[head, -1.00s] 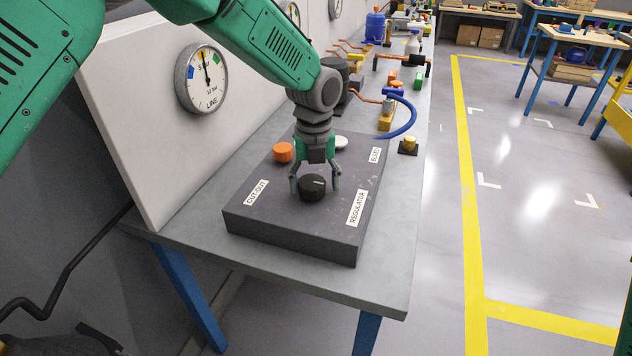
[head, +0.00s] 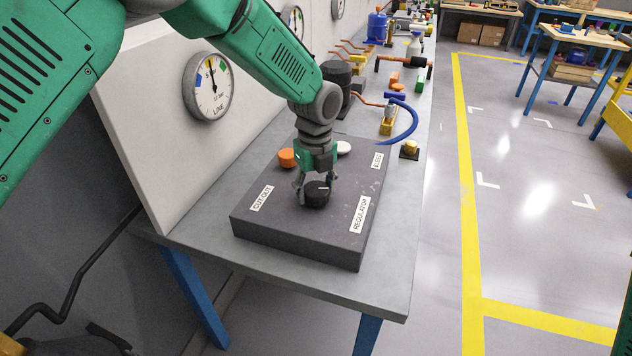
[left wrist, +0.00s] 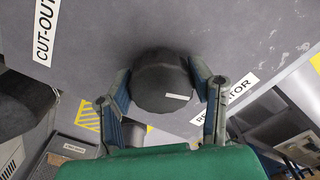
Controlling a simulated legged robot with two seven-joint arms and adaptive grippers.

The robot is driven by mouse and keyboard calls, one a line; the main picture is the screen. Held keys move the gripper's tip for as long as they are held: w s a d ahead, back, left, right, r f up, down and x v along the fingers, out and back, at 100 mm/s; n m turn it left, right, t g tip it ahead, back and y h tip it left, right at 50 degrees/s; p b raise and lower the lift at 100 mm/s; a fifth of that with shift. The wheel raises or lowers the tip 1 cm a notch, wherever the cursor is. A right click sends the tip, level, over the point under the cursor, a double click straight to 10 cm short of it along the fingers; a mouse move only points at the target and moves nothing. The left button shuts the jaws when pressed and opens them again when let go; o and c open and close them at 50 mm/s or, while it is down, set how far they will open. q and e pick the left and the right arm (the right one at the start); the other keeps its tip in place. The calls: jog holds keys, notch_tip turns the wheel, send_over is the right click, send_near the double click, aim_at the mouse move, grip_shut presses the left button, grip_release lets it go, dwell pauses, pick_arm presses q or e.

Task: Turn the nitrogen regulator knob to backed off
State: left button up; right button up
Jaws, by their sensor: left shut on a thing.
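The black regulator knob (head: 316,194) stands on top of the dark grey control box (head: 290,240), near the REGULATOR label (head: 360,214). My left gripper (head: 316,188) reaches down from above and is shut on the knob. In the left wrist view the knob (left wrist: 162,82) sits between the two fingers, with a white mark near its lower edge. The line gauge (head: 209,86) on the white panel shows its needle pointing near the top. My right gripper is not in view.
The box also carries an orange knob (head: 287,158) beside the CUT-OUT side and a white knob (head: 343,148) near the BLEED label (head: 377,160).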

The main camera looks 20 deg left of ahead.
pick_arm(q)
jog(key=n+p, duration=0.2)
jog(key=n, duration=0.1)
jog(key=shift+r+n, duration=0.15)
jog(key=shift+n, duration=0.25)
jog(key=n+p, duration=0.1)
jog(key=n, duration=0.2)
jog(key=shift+a+n, duration=0.1)
jog(key=shift+n, duration=0.2)
jog(key=n+p, duration=0.1)
jog(key=n, duration=0.2)
jog(key=shift+s+n, duration=0.1)
jog(key=shift+n, duration=0.2)
jog(key=n+p, duration=0.1)
jog(key=n, duration=0.3)
jog(key=shift+s, duration=0.1)
jog(key=n, duration=0.8)
jog(key=shift+s+d+n+p, duration=0.1)
jog(key=shift+d+n+p, duration=0.1)
jog(key=shift+n+p, duration=0.15)
jog(key=n, duration=0.4)
jog(key=shift+d, duration=0.15)
jog(key=shift+n, duration=2.05)
